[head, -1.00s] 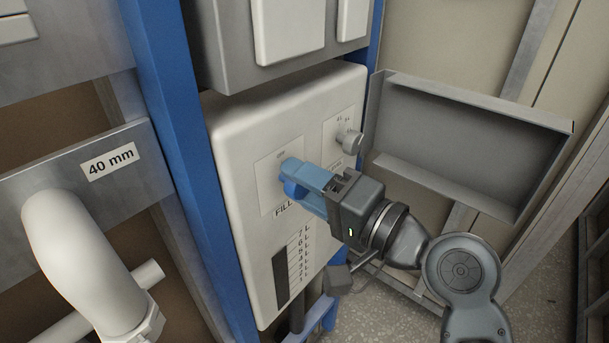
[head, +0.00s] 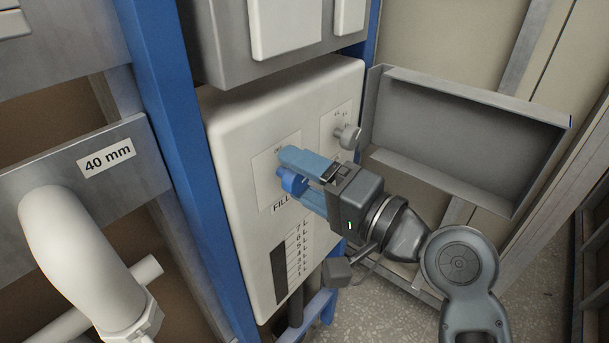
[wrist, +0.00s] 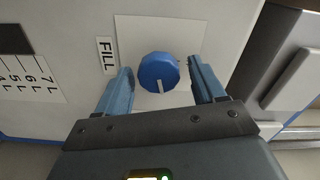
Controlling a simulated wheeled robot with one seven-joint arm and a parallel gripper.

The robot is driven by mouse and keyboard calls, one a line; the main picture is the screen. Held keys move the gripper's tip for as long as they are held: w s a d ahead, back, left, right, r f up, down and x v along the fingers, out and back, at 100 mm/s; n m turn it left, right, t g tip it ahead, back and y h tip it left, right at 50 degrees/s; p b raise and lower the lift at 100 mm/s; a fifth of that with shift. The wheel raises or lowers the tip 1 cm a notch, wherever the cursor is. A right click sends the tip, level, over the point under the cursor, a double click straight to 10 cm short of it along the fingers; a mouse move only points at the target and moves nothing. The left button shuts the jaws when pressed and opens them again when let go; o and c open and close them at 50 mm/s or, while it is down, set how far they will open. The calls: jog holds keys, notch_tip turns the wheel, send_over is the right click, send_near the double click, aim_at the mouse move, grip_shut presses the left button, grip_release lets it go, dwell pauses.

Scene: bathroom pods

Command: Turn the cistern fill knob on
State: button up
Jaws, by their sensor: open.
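The fill knob (head: 293,183) is a round blue knob on a pale square plate on the white cistern panel (head: 236,132). The FILL label (head: 280,208) sits below it. In the wrist view the knob (wrist: 158,70) shows a white pointer line toward the bottom of the picture. My gripper (head: 284,178) is open, its blue fingers reaching toward the panel. In the wrist view the fingers of my gripper (wrist: 161,76) stand on either side of the knob, with a gap on both sides. No contact with the knob shows.
A smaller grey knob (head: 348,137) sits on the panel to the upper right. A grey open metal box (head: 465,140) is at the right. A blue upright post (head: 175,130) and white pipe (head: 80,250) stand at the left. A level scale (head: 280,272) is below the label.

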jog(key=b+v, duration=0.1)
jog(key=v, duration=0.6)
jog(key=shift+s+d+b, duration=0.2)
jog(key=shift+d+b, duration=0.1)
jog(key=shift+d, duration=0.05)
jog(key=shift+w+a+n+p, duration=0.25)
jog(key=shift+w+a+n, duration=0.55)
jog(key=shift+a+n, duration=0.55)
jog(key=shift+w+a+n+p, duration=0.25)
jog(key=shift+w+a+n, duration=0.65)
jog(key=shift+n, duration=0.75)
jog(key=shift+w+a+n+p, duration=0.25)
jog(key=shift+w+a+n, duration=0.5)
jog(key=shift+a+n, duration=0.6)
jog(key=shift+d, duration=0.15)
jog(key=shift+c, duration=0.5)
